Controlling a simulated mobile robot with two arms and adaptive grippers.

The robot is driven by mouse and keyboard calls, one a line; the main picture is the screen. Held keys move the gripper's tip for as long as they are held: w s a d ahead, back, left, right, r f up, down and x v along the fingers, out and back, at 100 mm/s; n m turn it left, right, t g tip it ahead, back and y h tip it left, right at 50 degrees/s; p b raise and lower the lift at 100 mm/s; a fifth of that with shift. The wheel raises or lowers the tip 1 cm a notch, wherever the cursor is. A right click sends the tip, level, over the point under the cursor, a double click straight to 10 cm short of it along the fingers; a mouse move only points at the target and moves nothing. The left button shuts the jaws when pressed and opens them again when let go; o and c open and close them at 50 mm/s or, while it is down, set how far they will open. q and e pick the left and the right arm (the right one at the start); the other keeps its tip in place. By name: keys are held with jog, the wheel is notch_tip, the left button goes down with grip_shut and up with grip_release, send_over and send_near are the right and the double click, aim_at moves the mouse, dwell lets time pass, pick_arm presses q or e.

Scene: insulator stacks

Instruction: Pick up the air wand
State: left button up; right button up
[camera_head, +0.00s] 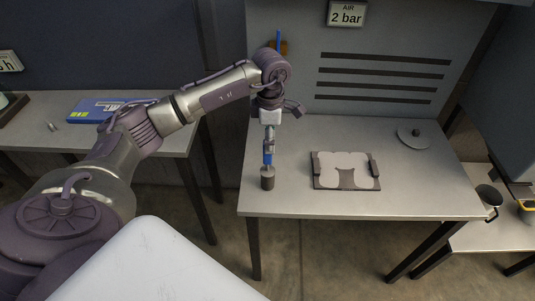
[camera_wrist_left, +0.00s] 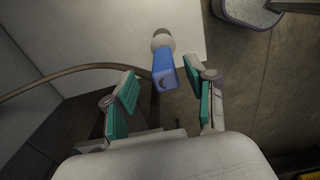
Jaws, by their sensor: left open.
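The air wand (camera_head: 267,159) shows as a short blue upright piece above a dark grey cylinder (camera_head: 267,181) near the front left of the grey workbench (camera_head: 300,203). My left gripper (camera_head: 268,146) points down over it from above. In the left wrist view the blue wand body (camera_wrist_left: 165,72), with a pale round part beyond it, lies between the two teal-padded fingers. The left gripper (camera_wrist_left: 160,76) is open, with a gap showing at the right finger. Contact with the left finger cannot be told. My right gripper is not in view.
A dark fixture (camera_head: 346,185) with pale plates lies mid-bench. A round grey disc (camera_head: 414,138) with a knob sits at the back right. A slotted back panel (camera_head: 385,78) stands behind. A side table (camera_head: 160,143) at the left holds a blue case (camera_head: 100,107). The bench's front right is clear.

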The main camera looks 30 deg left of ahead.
aim_at(268, 165)
pick_arm(q)
jog(key=f+p, duration=0.1)
jog(key=f, duration=0.2)
jog(key=f+p, duration=0.1)
jog(key=f, duration=0.1)
jog(key=shift+s+a+f+p, duration=0.15)
jog(key=shift+s+f+p, duration=0.1)
jog(key=shift+s+p, duration=0.15)
jog(key=shift+f, duration=0.2)
grip_shut()
